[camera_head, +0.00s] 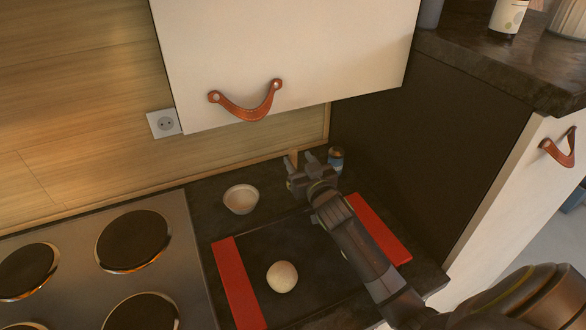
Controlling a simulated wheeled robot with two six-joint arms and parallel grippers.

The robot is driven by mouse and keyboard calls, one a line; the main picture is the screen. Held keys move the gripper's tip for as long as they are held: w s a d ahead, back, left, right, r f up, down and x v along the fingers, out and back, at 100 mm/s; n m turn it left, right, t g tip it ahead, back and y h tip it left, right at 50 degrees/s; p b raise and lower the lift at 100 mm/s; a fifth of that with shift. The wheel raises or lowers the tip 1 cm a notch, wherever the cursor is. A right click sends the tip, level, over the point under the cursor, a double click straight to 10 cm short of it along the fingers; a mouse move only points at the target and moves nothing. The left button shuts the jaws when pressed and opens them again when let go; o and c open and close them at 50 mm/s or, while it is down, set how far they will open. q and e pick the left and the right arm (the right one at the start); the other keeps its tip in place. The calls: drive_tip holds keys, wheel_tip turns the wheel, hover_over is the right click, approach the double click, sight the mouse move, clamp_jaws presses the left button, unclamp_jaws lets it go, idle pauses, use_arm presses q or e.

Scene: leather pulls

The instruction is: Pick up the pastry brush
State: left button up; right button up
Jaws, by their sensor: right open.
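My right gripper (300,163) is open at the back of the dark counter, reaching in from the lower right with its fingers toward the wall. A small light-brown upright piece (291,158) shows at its left fingertip; it may be part of the pastry brush, but it is too small and too covered to be sure. I cannot tell whether the gripper touches it. No other pastry brush is clear in view. My left gripper is out of view.
A small jar (336,158) stands just right of the gripper. A dark board with red side strips (240,284) holds a dough ball (282,277). A hob (82,262) is at left. A cabinet (330,45) hangs above.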

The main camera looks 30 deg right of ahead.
sight(295, 155)
drive_tip(key=shift+w+p, duration=0.4)
drive_tip(key=shift+w, duration=1.8)
clamp_jaws()
